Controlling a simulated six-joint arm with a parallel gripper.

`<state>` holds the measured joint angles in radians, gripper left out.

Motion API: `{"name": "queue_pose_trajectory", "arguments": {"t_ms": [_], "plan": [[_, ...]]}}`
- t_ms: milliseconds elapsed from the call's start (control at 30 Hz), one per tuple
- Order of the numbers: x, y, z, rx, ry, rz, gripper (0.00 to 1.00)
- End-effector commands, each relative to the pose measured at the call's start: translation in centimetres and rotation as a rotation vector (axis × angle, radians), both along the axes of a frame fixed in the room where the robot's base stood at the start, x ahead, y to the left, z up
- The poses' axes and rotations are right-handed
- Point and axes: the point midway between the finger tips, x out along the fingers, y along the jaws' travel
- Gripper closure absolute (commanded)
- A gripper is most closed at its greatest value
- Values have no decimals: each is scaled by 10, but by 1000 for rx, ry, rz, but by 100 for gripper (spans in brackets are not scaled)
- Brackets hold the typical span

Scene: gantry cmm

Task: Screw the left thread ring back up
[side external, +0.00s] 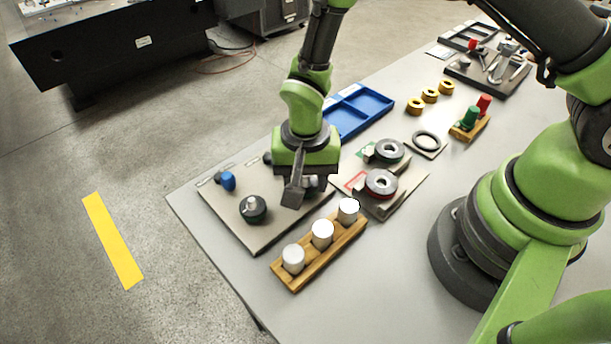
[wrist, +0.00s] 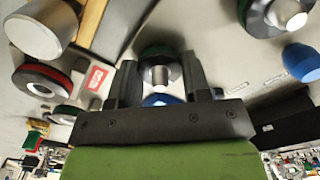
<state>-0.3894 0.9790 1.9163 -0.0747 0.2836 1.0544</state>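My gripper (side external: 303,190) points down over the right part of a grey board (side external: 261,237). In the wrist view its two fingers (wrist: 160,75) stand apart on either side of a silver post with a dark, green-edged ring (wrist: 159,50) around it. I see no clear contact between fingers and ring; in the side view the gripper mostly hides this ring. A second dark green ring (side external: 253,209) with a silver post stands uncovered at the board's left, and shows at the wrist view's top right (wrist: 262,14). Whether either ring is fully screwed up, I cannot tell.
A blue knob (side external: 228,181) stands behind the left ring. A wooden block (side external: 318,264) with white cylinders lies close in front of the board. Red-marked (side external: 381,184) and green-marked (side external: 389,151) steel rings are to the right, and a blue tray (side external: 362,112) is behind.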

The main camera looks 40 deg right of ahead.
Motion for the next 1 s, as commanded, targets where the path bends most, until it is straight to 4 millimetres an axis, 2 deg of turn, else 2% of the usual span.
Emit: {"name": "queue_pose_trajectory", "arguments": {"t_ms": [467, 1000], "plan": [[0, 0, 0, 0, 0, 72, 80], [0, 0, 0, 0, 2, 526, 80]]}}
